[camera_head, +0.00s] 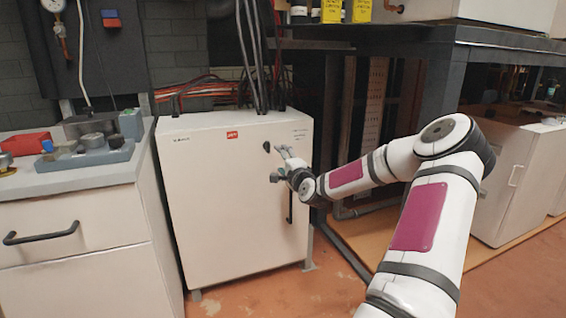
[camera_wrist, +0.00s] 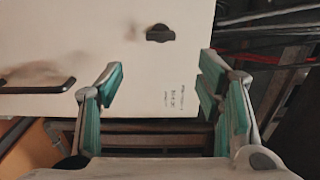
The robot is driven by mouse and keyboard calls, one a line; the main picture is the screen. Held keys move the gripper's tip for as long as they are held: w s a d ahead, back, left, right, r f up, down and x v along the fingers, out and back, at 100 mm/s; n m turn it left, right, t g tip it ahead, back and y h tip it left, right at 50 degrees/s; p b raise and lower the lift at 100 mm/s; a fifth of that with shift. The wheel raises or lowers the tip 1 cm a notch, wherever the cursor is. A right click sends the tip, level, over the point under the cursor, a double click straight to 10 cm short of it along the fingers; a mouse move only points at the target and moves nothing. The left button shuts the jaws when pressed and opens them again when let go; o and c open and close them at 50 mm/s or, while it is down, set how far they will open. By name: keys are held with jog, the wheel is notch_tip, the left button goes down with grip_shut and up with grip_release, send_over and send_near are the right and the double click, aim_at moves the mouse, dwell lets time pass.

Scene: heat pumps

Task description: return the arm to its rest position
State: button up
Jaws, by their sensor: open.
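My gripper (camera_head: 277,163) is at the end of my white arm, in front of the upper right part of a white cabinet (camera_head: 225,200). In the wrist view my gripper (camera_wrist: 162,85) has its two green-padded fingers wide apart with nothing between them. The cabinet front (camera_wrist: 80,40) fills the upper left of that view, with a dark knob (camera_wrist: 160,34) beyond the fingertips and a dark bar handle (camera_wrist: 38,87) at the left. The fingers appear clear of the knob. In the head view the knob (camera_head: 266,147) is just left of the fingers.
A grey-topped counter (camera_head: 60,180) with tools and a red box (camera_head: 25,143) stands at the left. Cables (camera_head: 255,60) rise from the cabinet top. A dark steel frame (camera_head: 440,90) and another white cabinet (camera_head: 510,180) stand at the right. Open floor (camera_head: 270,295) lies in front.

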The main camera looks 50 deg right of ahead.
jog(key=shift+s+a, duration=0.2)
jog(key=shift+s, duration=0.05)
dwell(0.4)
